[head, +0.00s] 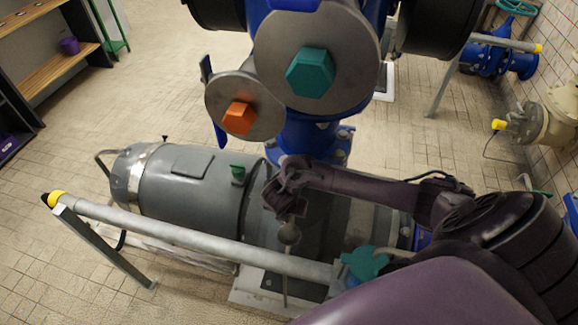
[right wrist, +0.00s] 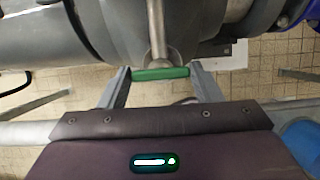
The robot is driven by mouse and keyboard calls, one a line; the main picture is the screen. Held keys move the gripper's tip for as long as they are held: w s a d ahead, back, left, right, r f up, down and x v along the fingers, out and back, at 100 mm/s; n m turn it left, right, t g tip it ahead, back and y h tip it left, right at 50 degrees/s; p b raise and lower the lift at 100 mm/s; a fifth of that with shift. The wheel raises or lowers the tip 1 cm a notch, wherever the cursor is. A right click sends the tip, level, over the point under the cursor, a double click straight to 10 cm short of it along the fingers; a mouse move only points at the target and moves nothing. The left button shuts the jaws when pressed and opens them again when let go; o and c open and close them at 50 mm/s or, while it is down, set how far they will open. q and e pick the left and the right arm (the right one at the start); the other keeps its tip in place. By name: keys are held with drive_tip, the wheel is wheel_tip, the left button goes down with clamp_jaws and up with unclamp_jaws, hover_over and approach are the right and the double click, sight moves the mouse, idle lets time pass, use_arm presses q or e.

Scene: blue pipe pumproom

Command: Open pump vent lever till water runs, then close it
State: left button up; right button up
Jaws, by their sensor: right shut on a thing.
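The pump (head: 190,180) is a large grey cylinder lying on its side in the head view. My right gripper (head: 284,208) reaches in from the right, over the pump's near side. In the right wrist view, the green vent lever (right wrist: 160,74) lies crosswise between the two fingers of my right gripper (right wrist: 162,82), which is shut on it. A grey pipe (right wrist: 156,25) with a rounded end meets the lever. In the head view a grey ball-shaped fitting (head: 289,234) sits just below the gripper, with a thin line under it; I cannot tell whether that is pipe or water. My left gripper is not in view.
A grey rail (head: 190,232) with a yellow end crosses in front of the pump. A teal fitting (head: 365,262) is near the rail's right end. Blue pipework with a teal hex bolt (head: 310,72) and an orange one (head: 238,117) rises behind.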

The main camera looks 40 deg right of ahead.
idle(0.4)
drive_tip(key=o, duration=1)
drive_tip(key=shift+c, duration=0.2)
drive_tip(key=p+v, duration=0.3)
drive_tip(key=v, duration=0.4)
drive_tip(key=shift+r+p, duration=0.35)
drive_tip(key=shift+s+a, duration=0.1)
drive_tip(key=shift+a, duration=0.1)
